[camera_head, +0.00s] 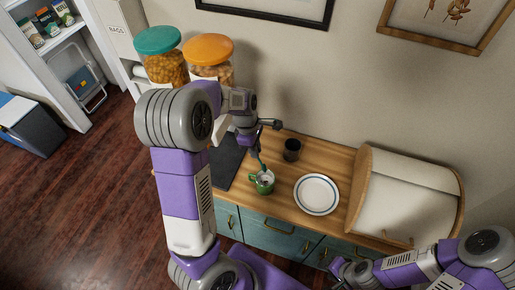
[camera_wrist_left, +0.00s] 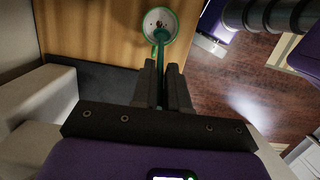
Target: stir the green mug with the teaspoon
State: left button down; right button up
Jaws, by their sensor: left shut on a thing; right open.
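The green mug (camera_head: 264,183) stands upright on the wooden counter, left of the white plate. My left gripper (camera_head: 262,130) is above the mug and shut on the teaspoon (camera_head: 261,160), which has a teal handle and points down to the mug. In the left wrist view the teaspoon (camera_wrist_left: 161,50) runs from between the fingers (camera_wrist_left: 163,75) to the mug (camera_wrist_left: 160,24), its lower end inside the rim. The spoon's bowl cannot be made out clearly. My right gripper (camera_head: 345,272) is open and empty at the lower right, in front of the cabinet and away from the mug.
A white plate with a blue ring (camera_head: 316,195) lies right of the mug. A dark cup (camera_head: 292,149) stands behind it. A bread box (camera_head: 408,196) is at the right. Two large jars (camera_head: 161,58) (camera_head: 209,58) stand at the back left. A dark mat (camera_head: 227,163) lies left of the mug.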

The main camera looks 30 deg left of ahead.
pick_arm(q)
notch_tip(320, 180, down, 12)
jog(key=b, duration=0.8)
jog(key=shift+w+d+f+b, duration=0.2)
jog(key=shift+d+b, duration=0.1)
jog(key=shift+d, duration=0.15)
dwell(0.5)
